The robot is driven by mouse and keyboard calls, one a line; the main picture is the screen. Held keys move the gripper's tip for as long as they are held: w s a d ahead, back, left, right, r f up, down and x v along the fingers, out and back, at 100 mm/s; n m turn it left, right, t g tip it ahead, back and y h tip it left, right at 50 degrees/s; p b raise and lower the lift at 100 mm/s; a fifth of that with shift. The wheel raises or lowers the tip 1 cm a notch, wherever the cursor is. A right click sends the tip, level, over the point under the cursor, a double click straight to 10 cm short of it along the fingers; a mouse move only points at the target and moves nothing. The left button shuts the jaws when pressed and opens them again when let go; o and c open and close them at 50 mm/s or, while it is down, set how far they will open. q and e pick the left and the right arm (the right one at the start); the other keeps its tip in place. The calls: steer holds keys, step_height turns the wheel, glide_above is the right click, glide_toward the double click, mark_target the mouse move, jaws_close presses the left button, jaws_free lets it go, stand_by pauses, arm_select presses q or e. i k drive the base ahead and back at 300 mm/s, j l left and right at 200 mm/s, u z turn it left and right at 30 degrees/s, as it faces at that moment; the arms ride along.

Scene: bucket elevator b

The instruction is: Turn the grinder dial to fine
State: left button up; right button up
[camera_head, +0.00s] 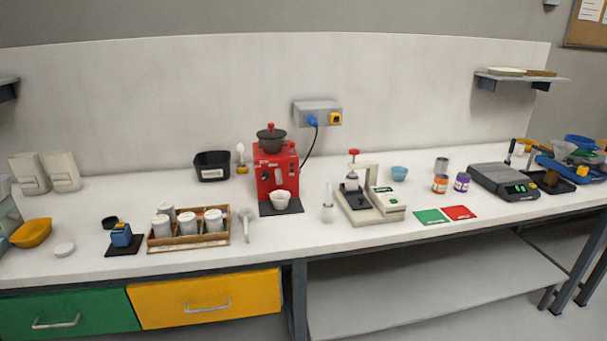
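The red grinder (266,178) stands upright near the middle of the bench, towards the back wall. A dark hopper (270,139) with a red knob on its lid sits on top. A small white cup (280,199) stands at its front, on a dark base plate (291,207). Small pale markings show on the red front, but they are too small to read. I cannot make out the dial clearly or tell its setting. Neither of my grippers is in view.
A wooden tray of white canisters (187,243) and a spoon (246,226) are left of the grinder; a black bin (212,166) stands behind. A press-like device (371,205) is to the right. A black cord runs behind the grinder to the wall socket (317,112).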

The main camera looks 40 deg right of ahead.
mark_target(266, 176)
steer(key=z, duration=1.05)
steer(key=i+l+u, duration=0.1)
steer(key=i+l, duration=0.4)
steer(key=i, duration=0.1)
